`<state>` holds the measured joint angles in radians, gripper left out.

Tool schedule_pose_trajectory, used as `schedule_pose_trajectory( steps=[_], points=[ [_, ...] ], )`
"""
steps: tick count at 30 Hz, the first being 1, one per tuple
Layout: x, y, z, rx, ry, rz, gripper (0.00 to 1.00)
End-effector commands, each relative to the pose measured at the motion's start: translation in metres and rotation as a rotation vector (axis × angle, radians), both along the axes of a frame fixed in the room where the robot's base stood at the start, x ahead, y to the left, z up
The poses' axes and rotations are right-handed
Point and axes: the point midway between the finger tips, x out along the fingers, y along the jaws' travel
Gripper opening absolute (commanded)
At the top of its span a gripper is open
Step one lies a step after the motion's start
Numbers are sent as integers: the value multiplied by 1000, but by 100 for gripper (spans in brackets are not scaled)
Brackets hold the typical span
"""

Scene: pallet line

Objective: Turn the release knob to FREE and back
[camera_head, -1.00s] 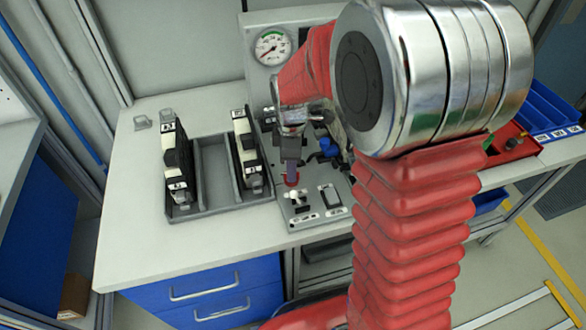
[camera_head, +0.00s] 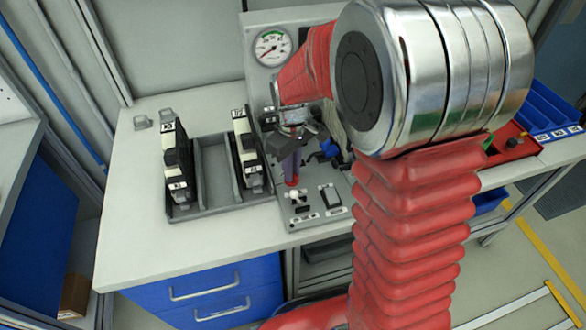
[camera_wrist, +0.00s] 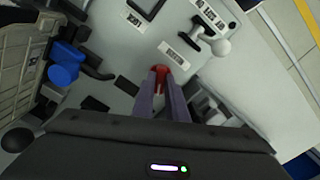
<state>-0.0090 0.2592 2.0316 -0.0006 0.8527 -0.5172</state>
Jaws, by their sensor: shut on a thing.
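The red release knob (camera_wrist: 161,80) is on the grey panel (camera_wrist: 120,60), between my two finger tips in the wrist view. My gripper (camera_wrist: 161,72) is shut on the knob, with a finger on each side. In the head view the knob (camera_head: 292,182) shows as a small bit of red under my gripper (camera_head: 290,175), which points down at the panel. My fingers cover most of the knob, so its pointer does not show. A white label (camera_wrist: 174,54) lies just beyond it, its text too small to read.
A blue part (camera_wrist: 64,64) sits on the other side. A pressure gauge (camera_head: 272,47) is behind. A dark rack (camera_head: 212,207) with upright modules stands left. The bench front (camera_head: 140,245) is clear.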

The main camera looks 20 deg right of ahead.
Motion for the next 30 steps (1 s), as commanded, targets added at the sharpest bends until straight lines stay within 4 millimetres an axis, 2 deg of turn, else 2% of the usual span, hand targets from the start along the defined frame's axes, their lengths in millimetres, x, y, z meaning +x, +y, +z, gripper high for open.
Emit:
schedule_pose_trajectory(
  steps=[14,15,21,30],
  points=[
    [3,2,2,3,-10,-20,0],
    [3,2,2,4,-11,-20,15],
    [2,1,1,2,-6,-19,29],
    [1,0,1,1,-3,-18,31]
  ],
)
